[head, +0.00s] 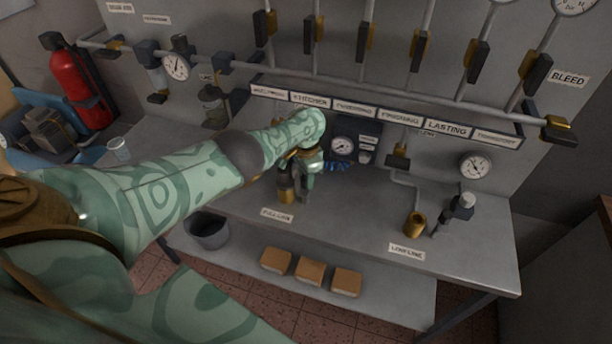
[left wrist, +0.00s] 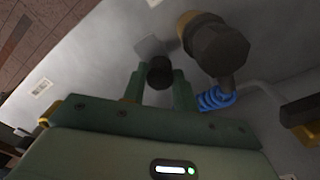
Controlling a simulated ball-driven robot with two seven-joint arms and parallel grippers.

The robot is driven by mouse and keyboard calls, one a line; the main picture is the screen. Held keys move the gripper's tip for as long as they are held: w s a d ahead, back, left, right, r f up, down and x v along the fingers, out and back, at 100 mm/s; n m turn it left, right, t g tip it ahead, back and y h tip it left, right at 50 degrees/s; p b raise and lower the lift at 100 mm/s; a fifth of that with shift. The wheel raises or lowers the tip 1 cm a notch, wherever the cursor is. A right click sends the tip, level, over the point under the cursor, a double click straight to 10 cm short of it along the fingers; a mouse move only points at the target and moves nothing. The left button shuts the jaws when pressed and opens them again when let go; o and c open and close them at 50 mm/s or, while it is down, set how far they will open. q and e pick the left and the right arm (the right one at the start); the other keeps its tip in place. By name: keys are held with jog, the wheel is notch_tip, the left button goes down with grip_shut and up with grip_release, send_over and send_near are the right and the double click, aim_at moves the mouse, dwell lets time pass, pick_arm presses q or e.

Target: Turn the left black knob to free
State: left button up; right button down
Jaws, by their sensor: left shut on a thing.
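My left gripper (head: 308,178) reaches over the grey bench, fingers pointing down beside a brass fitting (head: 286,192). In the left wrist view, my left gripper (left wrist: 161,80) has its two green fingers either side of a small round black knob (left wrist: 159,71), and it is shut on it. In the head view the gripper hides this knob, and its setting cannot be read. A larger dark faceted part with a brass collar (left wrist: 214,45) stands close by. On the right of the bench is another dark valve (head: 461,207) beside a brass cylinder (head: 415,225). My right gripper is out of view.
A row of labelled valves hangs on the back panel above a label rail (head: 380,112). A blue coiled hose (left wrist: 215,98) lies near the gripper. Wooden blocks (head: 309,271) and a grey bucket (head: 207,231) are below. The bench front between the two fittings is clear.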

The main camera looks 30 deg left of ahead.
pick_arm(q)
jog(key=o, duration=1)
jog(key=shift+c, duration=0.2)
jog(key=shift+r, duration=0.1)
notch_tip(320, 180, up, 16)
jog(key=p, duration=1.2)
